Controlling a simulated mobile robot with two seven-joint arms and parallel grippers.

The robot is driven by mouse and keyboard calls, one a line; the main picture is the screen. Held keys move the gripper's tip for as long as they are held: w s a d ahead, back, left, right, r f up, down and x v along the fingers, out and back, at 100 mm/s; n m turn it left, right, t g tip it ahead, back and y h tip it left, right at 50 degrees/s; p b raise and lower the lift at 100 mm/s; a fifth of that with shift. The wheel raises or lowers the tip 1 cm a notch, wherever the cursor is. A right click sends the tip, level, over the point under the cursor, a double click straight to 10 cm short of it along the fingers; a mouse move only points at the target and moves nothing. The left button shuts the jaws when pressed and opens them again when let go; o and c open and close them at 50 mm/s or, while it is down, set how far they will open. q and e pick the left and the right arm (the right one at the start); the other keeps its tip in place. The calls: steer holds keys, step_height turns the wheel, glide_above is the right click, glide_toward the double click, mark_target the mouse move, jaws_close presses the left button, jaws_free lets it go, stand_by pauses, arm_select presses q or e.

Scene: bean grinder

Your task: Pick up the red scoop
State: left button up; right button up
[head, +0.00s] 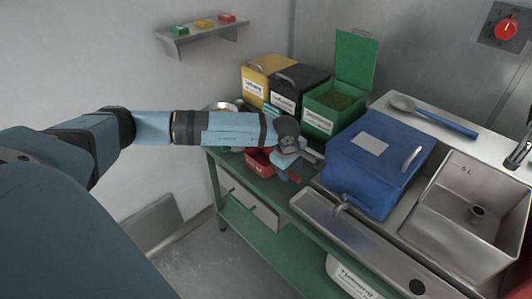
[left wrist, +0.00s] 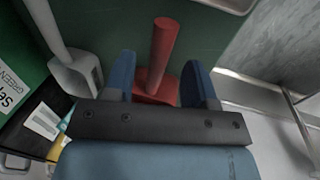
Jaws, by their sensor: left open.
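The red scoop (head: 259,162) lies on the green table (head: 228,165), partly hidden behind my left gripper in the head view. In the left wrist view its red handle (left wrist: 163,48) points away from my gripper, and its wider red part (left wrist: 156,88) shows between the fingers. My left gripper (head: 290,162) is open just above the scoop. Its two blue fingers (left wrist: 161,82) stand on either side of the scoop; I cannot tell whether they touch it. My right gripper is not in view.
A light grey tool (left wrist: 77,68) lies close left of the fingers. The open green bin (head: 333,107), black bin (head: 296,88) and yellow bin (head: 263,75) stand behind. A blue box (head: 377,160) and a sink (head: 470,205) are to the right. A metal bowl (head: 223,107) sits behind my arm.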

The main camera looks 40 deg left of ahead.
arm_select(q)
steer(key=f, duration=0.2)
steer(key=w+f, duration=0.1)
steer(key=f, duration=0.2)
steer(key=shift+a, duration=0.2)
jaws_close()
